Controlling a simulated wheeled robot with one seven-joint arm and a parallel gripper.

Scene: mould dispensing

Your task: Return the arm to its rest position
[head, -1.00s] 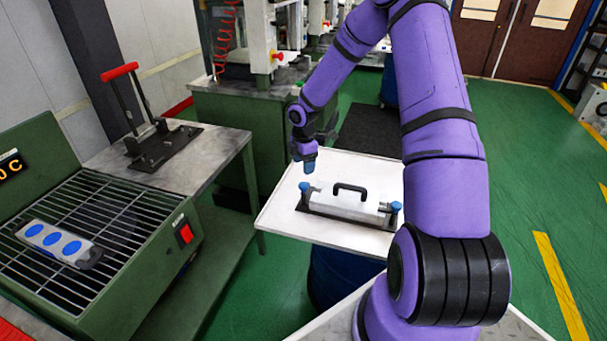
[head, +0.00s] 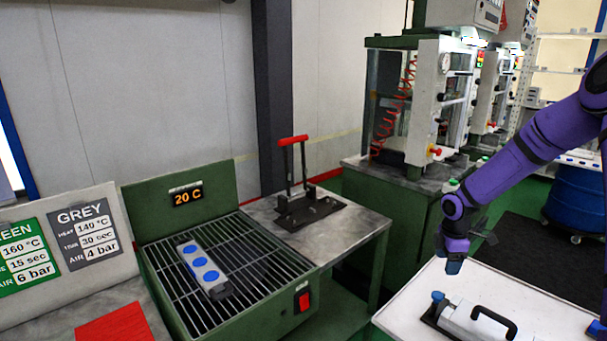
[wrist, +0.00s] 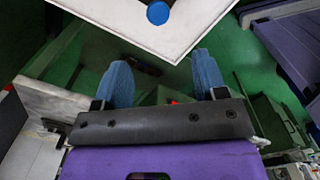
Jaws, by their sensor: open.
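A silver mould with a black handle (head: 480,324) and blue knobs lies on the white table, partly cut off by the frame. My gripper is apart from it. One blue knob (wrist: 158,12) shows at the top of the wrist view.
A green cooling unit (head: 313,287) reading 20 C holds a grey block with blue discs (head: 203,265) on its grille. A bench with a red-handled black fixture (head: 308,209) stands beside it. A green press machine (head: 392,190) stands behind. Sign boards (head: 80,236) are at left.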

